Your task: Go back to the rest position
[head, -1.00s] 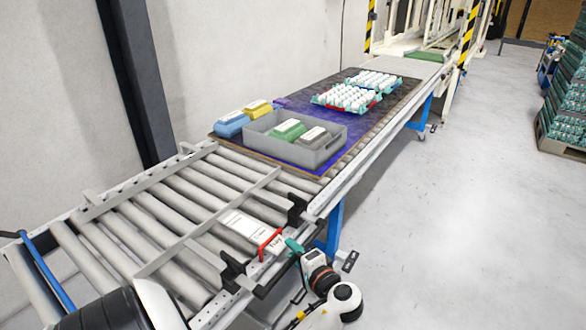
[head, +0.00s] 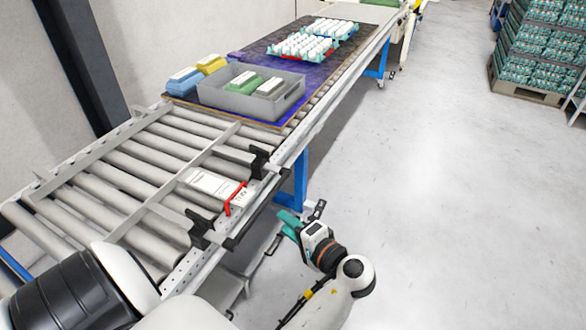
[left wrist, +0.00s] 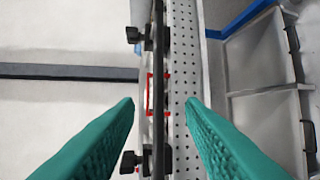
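My left gripper (head: 288,224) with teal fingers is off the near side of the roller conveyor (head: 150,172), above the floor and empty. In the left wrist view its two fingers (left wrist: 161,103) stand wide apart with nothing between them. Past them lie the conveyor's perforated side rail (left wrist: 184,60) and a red-edged card holder (left wrist: 150,92). My right gripper is in neither view.
A grey crate (head: 228,103) with green and grey egg cartons stands on the blue mat (head: 325,75). Blue and yellow cartons (head: 190,80) lie left of it, and white egg trays (head: 303,47) behind. A pallet stack (head: 540,55) stands far right. The floor between is clear.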

